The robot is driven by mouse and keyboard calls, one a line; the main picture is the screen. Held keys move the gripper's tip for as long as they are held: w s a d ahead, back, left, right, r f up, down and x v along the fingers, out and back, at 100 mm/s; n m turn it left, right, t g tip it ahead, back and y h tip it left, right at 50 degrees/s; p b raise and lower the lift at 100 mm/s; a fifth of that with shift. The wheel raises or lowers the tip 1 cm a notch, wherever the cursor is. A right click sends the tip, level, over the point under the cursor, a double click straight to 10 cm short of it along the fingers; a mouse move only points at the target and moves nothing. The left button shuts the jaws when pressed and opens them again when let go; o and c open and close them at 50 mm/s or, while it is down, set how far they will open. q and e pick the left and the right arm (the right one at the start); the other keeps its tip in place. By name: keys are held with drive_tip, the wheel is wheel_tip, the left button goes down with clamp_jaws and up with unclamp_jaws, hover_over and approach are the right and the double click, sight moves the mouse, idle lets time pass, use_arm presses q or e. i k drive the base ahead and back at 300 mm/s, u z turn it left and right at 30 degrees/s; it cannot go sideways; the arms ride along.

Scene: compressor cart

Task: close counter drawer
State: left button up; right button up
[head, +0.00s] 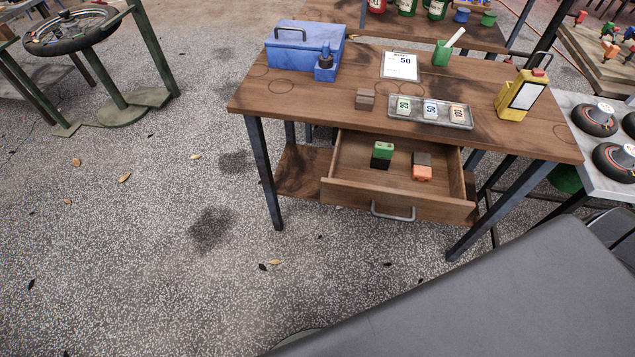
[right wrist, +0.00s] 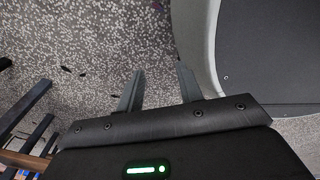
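The counter (head: 300,100) is a brown wooden table with dark metal legs. Its drawer (head: 400,199) is pulled open toward me, with a grey bar handle (head: 392,212) on its front. Inside the drawer lie a green and black item (head: 382,154) and an orange and dark item (head: 422,170). My right gripper (right wrist: 158,82) shows in the right wrist view, its two fingers apart with nothing between them, above the speckled floor and away from the drawer. My left gripper is not in view.
On the counter stand a blue box (head: 305,48), a tray of cards (head: 430,110), a yellow can (head: 520,95) and a green cup (head: 441,53). A white table with wheels (head: 600,125) is at the right. The floor (head: 150,230) left of the drawer is clear.

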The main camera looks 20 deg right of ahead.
sight(351, 183)
drive_tip(key=u, duration=1.1)
drive_tip(key=i, duration=0.2)
drive_tip(key=z, duration=2.7)
